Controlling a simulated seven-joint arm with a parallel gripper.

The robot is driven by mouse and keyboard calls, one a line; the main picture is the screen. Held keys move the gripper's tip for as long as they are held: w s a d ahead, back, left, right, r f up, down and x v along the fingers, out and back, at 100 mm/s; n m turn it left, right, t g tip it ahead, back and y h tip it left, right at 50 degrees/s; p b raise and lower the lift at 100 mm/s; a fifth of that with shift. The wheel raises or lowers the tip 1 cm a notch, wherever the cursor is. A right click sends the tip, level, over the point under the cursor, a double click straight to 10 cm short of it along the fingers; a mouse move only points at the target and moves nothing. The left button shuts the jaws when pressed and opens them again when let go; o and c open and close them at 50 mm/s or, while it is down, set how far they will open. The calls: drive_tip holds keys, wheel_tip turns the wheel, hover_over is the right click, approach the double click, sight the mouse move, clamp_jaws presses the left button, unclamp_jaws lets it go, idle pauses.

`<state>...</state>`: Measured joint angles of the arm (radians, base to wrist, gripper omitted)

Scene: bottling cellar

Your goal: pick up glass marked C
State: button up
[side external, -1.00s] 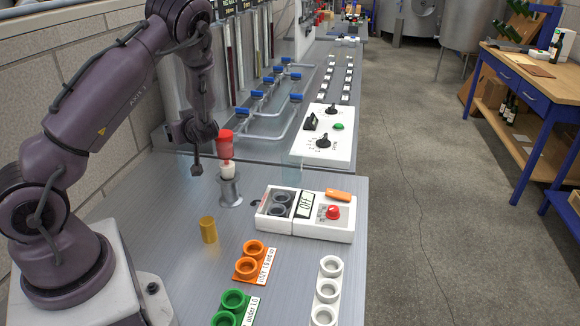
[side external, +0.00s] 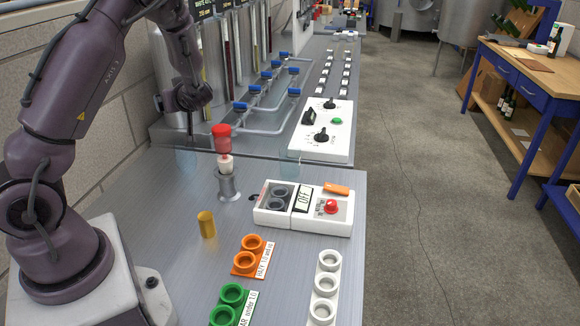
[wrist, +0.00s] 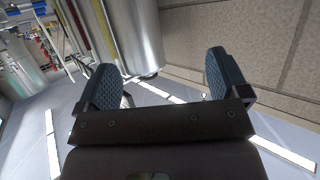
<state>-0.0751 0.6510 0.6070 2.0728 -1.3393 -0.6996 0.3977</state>
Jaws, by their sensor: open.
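A clear glass (side external: 290,160) stands near the back edge of the front bench, right of the red-topped tool. A second faint clear glass (side external: 186,160) shows further left, below my gripper. I cannot read a letter C on either. My gripper (side external: 181,103) is raised in front of the steel tanks, above the left glass and apart from it. In the wrist view my gripper (wrist: 160,70) has its two ribbed blue-grey pads wide apart, with no object clearly held between them.
A red-topped tool (side external: 222,132) stands upright in a metal holder (side external: 228,187). Nearby are a brass cylinder (side external: 206,225), a white meter box (side external: 310,208), and orange (side external: 247,263), green (side external: 226,312) and white (side external: 324,290) cup holders. Steel tanks (wrist: 135,40) and a block wall (wrist: 240,45) are close.

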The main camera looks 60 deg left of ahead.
wheel_tip(320, 180, up, 11)
drive_tip(key=n+t+h, duration=1.2)
drive_tip(key=t+h, duration=0.4)
drive_tip(key=h, duration=0.6)
hover_over(280, 152)
drive_tip(key=s+a, duration=0.2)
drive_tip(key=f, duration=2.7)
drive_tip(key=shift+w+d+f, duration=0.15)
drive_tip(key=shift+d, duration=0.25)
drive_tip(key=x, duration=0.5)
drive_tip(key=shift+f, duration=0.15)
drive_tip(key=shift+c, duration=0.3)
